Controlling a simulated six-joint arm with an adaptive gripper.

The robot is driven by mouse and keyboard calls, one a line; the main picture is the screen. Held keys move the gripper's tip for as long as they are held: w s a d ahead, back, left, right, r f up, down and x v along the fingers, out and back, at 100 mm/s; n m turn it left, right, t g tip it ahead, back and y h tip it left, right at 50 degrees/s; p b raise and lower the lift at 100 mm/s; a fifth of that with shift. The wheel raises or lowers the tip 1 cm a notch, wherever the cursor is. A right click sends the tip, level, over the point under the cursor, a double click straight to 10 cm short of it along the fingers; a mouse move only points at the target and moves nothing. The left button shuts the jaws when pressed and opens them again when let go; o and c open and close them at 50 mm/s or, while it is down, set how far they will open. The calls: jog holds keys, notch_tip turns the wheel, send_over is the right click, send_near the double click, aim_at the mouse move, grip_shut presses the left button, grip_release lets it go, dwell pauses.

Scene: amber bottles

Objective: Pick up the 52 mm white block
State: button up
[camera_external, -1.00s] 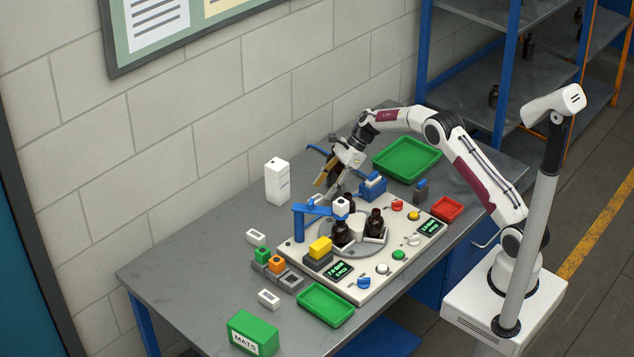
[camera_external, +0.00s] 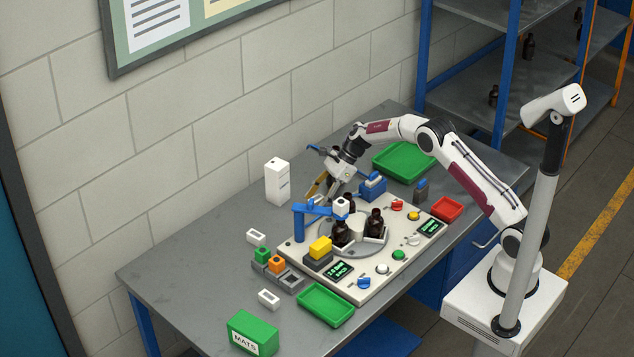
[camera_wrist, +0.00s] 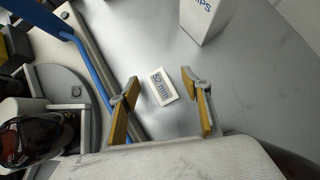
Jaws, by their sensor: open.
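The white block marked "52 mm" (camera_wrist: 162,88) lies on the grey bench top, its label facing up, in the wrist view. My gripper (camera_wrist: 161,100) is open, its two yellow-padded fingers on either side of the block in that picture. Nothing is held, and bare bench shows between the block and each finger. In the external view my gripper (camera_external: 318,191) is at the back of the bench, left of the blue holder. I cannot make out the 52 mm block in the external view.
A tall white box (camera_external: 277,181) stands close by; it also shows in the wrist view (camera_wrist: 204,16). The panel (camera_external: 372,285) with amber bottles (camera_external: 375,224) and a blue arm (camera_external: 312,209) is in front. In the wrist view, a blue-and-grey bar (camera_wrist: 92,68) runs near the left finger.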

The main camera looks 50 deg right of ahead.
aim_at(316, 198)
grip_shut()
jog(key=shift+r, duration=0.15)
jog(key=shift+r, duration=4.9)
